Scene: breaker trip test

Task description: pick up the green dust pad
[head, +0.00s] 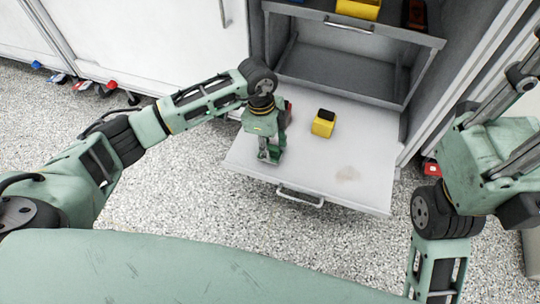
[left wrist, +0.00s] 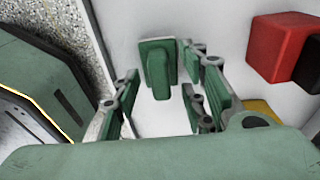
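The green dust pad (left wrist: 158,68) lies on the pale drawer-like shelf and shows in the left wrist view as a green block on a flat green base. My left gripper (left wrist: 160,100) is open, its fingers apart, with the pad just ahead of and between the fingertips. I see no contact. In the head view my left gripper (head: 268,157) points down over the left part of the pulled-out shelf (head: 350,175) and hides the pad. My right arm is at the right of the head view, and its gripper is out of view.
A red block with a dark side (left wrist: 283,45) stands right of the pad. A yellow block with a black top (head: 323,123) is further right on the shelf. A cabinet bin (head: 345,75) is behind. The shelf's right part is clear.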

